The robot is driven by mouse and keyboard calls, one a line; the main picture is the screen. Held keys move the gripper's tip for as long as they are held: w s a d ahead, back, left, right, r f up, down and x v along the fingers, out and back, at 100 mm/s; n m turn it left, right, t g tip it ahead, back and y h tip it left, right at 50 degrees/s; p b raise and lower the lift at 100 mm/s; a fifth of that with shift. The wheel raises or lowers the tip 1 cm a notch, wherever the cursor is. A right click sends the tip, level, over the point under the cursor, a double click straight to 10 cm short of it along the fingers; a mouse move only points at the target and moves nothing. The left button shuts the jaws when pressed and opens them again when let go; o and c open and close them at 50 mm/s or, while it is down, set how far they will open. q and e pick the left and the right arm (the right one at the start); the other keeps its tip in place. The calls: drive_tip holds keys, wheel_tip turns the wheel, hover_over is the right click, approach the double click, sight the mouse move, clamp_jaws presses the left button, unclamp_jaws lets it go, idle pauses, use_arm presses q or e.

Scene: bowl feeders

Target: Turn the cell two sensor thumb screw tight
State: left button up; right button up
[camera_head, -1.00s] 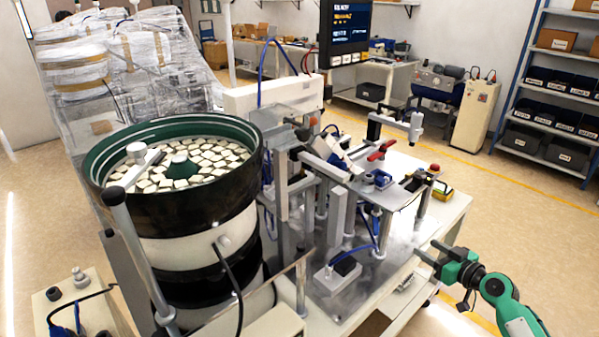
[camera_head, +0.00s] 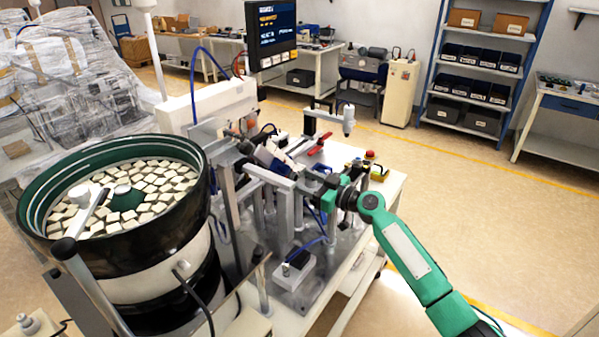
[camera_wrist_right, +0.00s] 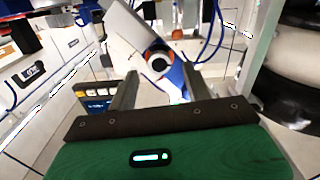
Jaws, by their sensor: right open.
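My right gripper (camera_head: 318,188) reaches in from the right over the fixture of the cell (camera_head: 290,190); the arm partly hides the fixture. In the right wrist view its two fingers (camera_wrist_right: 162,88) are apart with nothing clamped between them. A tilted white block (camera_wrist_right: 128,38) lies beyond the fingers. A round dark-centred part with a pale and orange ring (camera_wrist_right: 158,62) sits at its lower end, in line with the gap. I cannot tell whether this is the sensor thumb screw. No thumb screw can be made out in the head view. My left gripper is out of view.
A bowl feeder (camera_head: 120,200) full of pale square parts stands left of the fixture. A monitor (camera_head: 270,32) rises behind it. Open floor lies to the right.

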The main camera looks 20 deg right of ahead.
drive_tip(key=shift+p+x, duration=0.3)
drive_tip(key=shift+x, duration=1)
drive_tip(key=shift+s, duration=0.1)
drive_tip(key=shift+c, duration=0.4)
drive_tip(key=c, duration=0.9)
drive_tip(key=shift+f+m+b, duration=0.2)
drive_tip(key=shift+m+b, duration=1)
drive_tip(key=shift+b, duration=0.15)
drive_tip(key=m+b, duration=0.2)
drive_tip(key=m, duration=0.1)
drive_tip(key=shift+d+m, duration=0.1)
drive_tip(key=shift+m, duration=0.2)
drive_tip(key=shift+r+m, duration=0.1)
drive_tip(key=shift+m, duration=0.8)
drive_tip(key=m, duration=0.2)
drive_tip(key=shift+m+b, duration=0.35)
drive_tip(key=shift+m, duration=0.05)
drive_tip(key=m+p, duration=0.1)
drive_tip(key=m, duration=0.4)
drive_tip(key=shift+m, duration=0.4)
